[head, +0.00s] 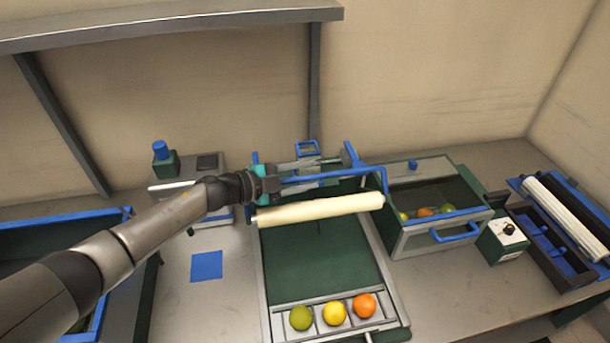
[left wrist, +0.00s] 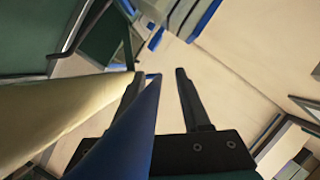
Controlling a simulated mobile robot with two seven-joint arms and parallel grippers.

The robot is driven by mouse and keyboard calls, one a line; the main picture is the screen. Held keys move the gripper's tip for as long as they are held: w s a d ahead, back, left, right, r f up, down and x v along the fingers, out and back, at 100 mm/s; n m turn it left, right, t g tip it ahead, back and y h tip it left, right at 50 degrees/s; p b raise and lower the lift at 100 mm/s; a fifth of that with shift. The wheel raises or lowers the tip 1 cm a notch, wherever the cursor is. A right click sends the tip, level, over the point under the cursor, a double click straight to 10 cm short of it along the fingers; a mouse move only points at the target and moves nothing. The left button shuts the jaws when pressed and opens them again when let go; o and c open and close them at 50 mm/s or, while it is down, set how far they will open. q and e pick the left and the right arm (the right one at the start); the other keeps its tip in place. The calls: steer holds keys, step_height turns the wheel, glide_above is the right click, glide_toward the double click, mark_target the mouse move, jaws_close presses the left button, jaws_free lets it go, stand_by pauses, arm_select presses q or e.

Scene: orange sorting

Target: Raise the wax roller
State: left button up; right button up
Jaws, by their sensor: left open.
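The wax roller is a cream cylinder (head: 322,209) lying across the upper part of a green bed (head: 315,262) in the head view. A blue bar (head: 345,173) runs along just behind and above it. In the left wrist view the roller (left wrist: 50,115) is at the left, and the blue bar (left wrist: 125,140) runs up beside it. My left gripper (head: 321,171) is open at the blue bar; the wrist view shows the bar by the left finger (left wrist: 160,73), partly covering it. I cannot tell whether they touch. My right gripper is out of view.
A tray at the bed's front holds a green, a yellow and an orange fruit (head: 333,313). A bin with a blue handle (head: 455,233) stands right, with fruit inside. A small control box (head: 503,238) and a long tray (head: 545,245) are farther right. A grey shelf (head: 170,22) hangs above.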

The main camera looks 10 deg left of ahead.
arm_select(q)
steer(key=shift+s, duration=0.1)
steer(key=shift+s+a, duration=0.2)
steer(key=shift+a, duration=0.1)
steer(key=b+v, duration=0.1)
steer(key=v, duration=1.1)
steer(key=shift+s+a, duration=0.25)
steer(key=shift+a, duration=0.1)
steer(key=shift+v, duration=0.85)
steer(key=shift+d, duration=0.1)
